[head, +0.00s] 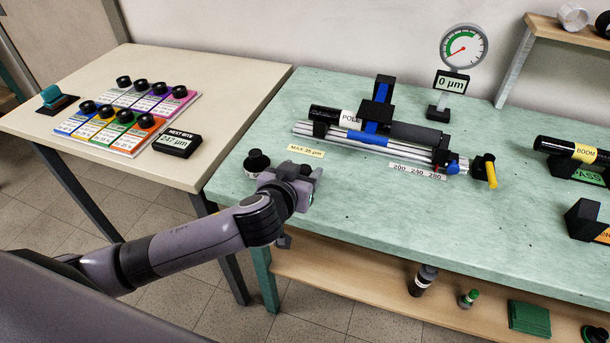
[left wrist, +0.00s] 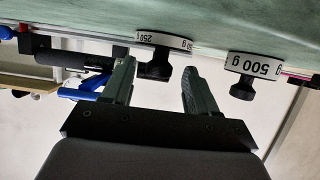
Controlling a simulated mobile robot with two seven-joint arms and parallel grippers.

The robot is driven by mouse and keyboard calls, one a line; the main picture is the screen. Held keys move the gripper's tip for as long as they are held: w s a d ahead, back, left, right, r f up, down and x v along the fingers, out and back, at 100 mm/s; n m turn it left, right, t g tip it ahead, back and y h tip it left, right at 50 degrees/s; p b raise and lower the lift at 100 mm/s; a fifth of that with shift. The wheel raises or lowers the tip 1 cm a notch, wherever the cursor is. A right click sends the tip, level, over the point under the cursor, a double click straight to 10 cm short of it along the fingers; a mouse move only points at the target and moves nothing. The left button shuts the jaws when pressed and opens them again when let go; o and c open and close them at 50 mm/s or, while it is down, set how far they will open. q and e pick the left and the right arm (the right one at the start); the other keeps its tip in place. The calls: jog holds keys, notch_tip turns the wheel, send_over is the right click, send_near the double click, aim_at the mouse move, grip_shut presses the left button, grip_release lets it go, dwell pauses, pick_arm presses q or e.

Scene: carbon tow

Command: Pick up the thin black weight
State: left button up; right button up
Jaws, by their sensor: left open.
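Two black weights with knobs and white label bands show upside down in the left wrist view. The thinner one, marked 250 (left wrist: 165,40), is left of the thicker 500 g weight (left wrist: 252,66). One weight (head: 257,161) shows in the head view at the bench's left end, just left of my gripper; the other is mostly or wholly hidden behind the gripper there. My left gripper (head: 292,180) is open and empty. In the wrist view its two fingers (left wrist: 158,82) lie either side of the thin weight's knob; contact cannot be told. My right gripper is out of view.
On the green bench (head: 400,240), a rail fixture with a black tube (head: 335,115) stands behind the gripper, with a dial gauge (head: 464,47) beyond. A cream table (head: 220,95) with coloured cards is at left. The bench's front middle is clear.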

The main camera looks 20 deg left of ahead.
aim_at(303, 171)
pick_arm(q)
jog(key=shift+x, duration=2.05)
grip_shut()
